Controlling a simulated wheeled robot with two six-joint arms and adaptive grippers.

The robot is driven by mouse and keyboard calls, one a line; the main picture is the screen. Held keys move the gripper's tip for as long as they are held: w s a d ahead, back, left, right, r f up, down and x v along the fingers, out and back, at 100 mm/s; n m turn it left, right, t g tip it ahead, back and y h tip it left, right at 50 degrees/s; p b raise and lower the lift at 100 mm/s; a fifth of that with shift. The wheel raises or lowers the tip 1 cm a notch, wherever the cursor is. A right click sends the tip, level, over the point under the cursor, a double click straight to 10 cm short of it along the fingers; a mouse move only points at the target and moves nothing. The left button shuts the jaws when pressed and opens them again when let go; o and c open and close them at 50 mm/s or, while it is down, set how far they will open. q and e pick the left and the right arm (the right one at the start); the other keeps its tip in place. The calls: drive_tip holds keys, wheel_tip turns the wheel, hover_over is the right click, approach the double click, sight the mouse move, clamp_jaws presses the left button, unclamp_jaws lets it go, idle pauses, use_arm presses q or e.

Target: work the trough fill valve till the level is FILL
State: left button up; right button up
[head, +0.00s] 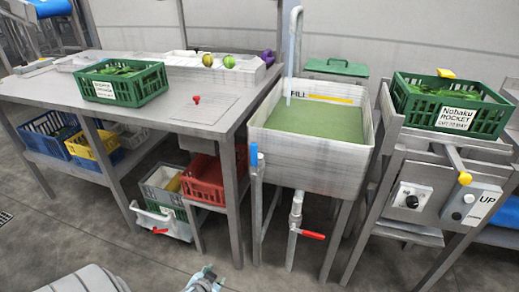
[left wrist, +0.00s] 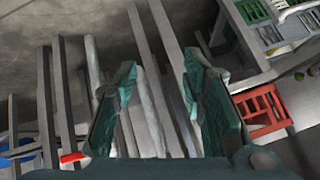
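The grey trough (head: 305,160) stands at the centre, holding flat green contents (head: 318,120). Their surface lies a little below the yellow line (head: 330,99) beside the FILL label on the back wall. A tall hooked pipe (head: 297,45) rises behind it, and a pale stream seems to fall from it into the trough. A blue valve handle (head: 254,156) stands upright at the front left corner. A red lever (head: 313,235) is on the pipe below. My left gripper (head: 205,280) is low in front; in the left wrist view its teal fingers (left wrist: 163,95) are apart and empty. My right gripper is out of view.
A steel table (head: 200,110) with a green crate (head: 123,82) is at left, with a red crate (head: 203,180) beneath. At right, a stand carries a Nobaku Rocket crate (head: 451,105) and an UP control box (head: 472,205). Floor in front is open.

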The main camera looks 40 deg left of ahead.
use_arm(q)
drive_tip(key=w+a+r+t+y, duration=0.1)
drive_tip(key=w+r+t, duration=0.1)
drive_tip(key=w+r, duration=0.35)
drive_tip(key=w+r+t, duration=0.1)
drive_tip(key=w+r, duration=0.1)
drive_tip(key=r, duration=0.6)
drive_tip(key=n+t+y, duration=0.1)
drive_tip(key=n+t, duration=0.2)
drive_tip(key=t, duration=0.4)
approach(253, 151)
drive_tip(key=b+x, duration=0.2)
drive_tip(key=x, duration=0.5)
drive_tip(key=shift+w, duration=0.2)
drive_tip(key=b+x, duration=0.1)
drive_tip(key=x, duration=0.1)
drive_tip(key=shift+w+a, duration=0.15)
drive_tip(key=shift+w, duration=0.1)
drive_tip(key=shift+w+a, duration=0.1)
drive_tip(key=shift+w, duration=0.25)
clamp_jaws()
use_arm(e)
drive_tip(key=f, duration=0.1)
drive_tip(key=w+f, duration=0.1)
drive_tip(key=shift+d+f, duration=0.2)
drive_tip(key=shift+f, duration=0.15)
